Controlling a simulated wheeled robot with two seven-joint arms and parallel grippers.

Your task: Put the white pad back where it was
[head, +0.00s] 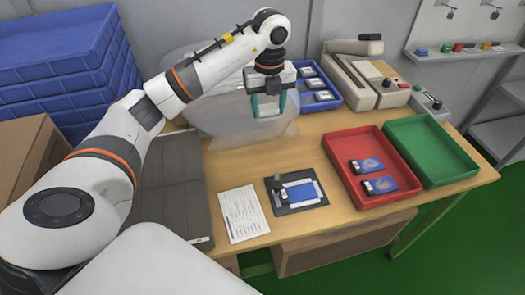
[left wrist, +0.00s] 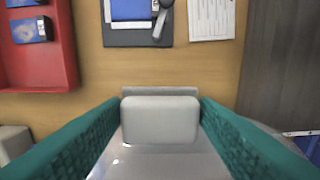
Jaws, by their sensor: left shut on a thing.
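My left gripper (head: 268,106) hangs above the back of the wooden table, pointing down. Its teal fingers are shut on the white pad (left wrist: 160,118), a pale rounded block that shows between the fingertips in the left wrist view. The pad is held over a translucent, pale grey piece (head: 233,122) at the back of the table. In the head view the fingers hide most of the pad. I cannot tell whether the pad touches the piece under it. My right gripper is in neither view.
A dark fixture (head: 318,201) with a blue item stands at front centre, beside a printed sheet (head: 236,230). A red tray (head: 402,160) holds two blue items; a green tray (head: 424,136) is empty. A blue tray (head: 334,99) and a beige device (head: 351,77) stand behind. Blue crates (head: 62,55) are stacked left.

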